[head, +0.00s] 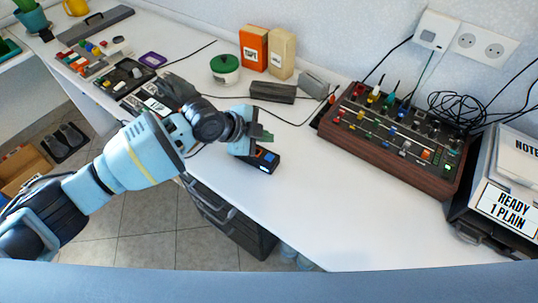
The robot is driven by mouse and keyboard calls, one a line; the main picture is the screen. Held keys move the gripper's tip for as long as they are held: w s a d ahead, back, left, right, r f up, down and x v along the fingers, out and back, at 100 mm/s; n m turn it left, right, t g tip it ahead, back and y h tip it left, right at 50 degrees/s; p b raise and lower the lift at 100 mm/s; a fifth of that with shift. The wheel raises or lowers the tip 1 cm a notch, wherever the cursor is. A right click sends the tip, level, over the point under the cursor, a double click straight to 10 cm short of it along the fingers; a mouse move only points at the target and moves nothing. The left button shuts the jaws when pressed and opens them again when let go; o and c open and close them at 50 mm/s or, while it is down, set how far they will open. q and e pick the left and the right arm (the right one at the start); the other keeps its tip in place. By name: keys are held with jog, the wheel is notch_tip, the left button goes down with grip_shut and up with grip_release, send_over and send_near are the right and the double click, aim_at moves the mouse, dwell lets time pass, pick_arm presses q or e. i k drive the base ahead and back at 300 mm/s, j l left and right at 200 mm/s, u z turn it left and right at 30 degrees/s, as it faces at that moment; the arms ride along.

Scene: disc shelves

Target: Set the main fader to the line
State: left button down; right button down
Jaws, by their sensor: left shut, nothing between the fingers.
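The mixer (390,165), a wood-sided box with several coloured knobs and fader caps, sits on the white desk at the right. An orange cap (426,155) shows near its right front. I cannot tell which cap is the main fader, and its line is too small to make out. My left gripper (262,136) is shut and empty over the middle of the desk, well left of the mixer. My right gripper is out of view.
A printer-like box (505,185) stands right of the mixer, with tangled black cables behind. An orange box (254,47), a beige box (282,54) and a green-lidded tub (225,69) stand at the back. The desk (345,215) before the mixer is clear.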

aim_at(425, 153)
jog(key=z, duration=1.3)
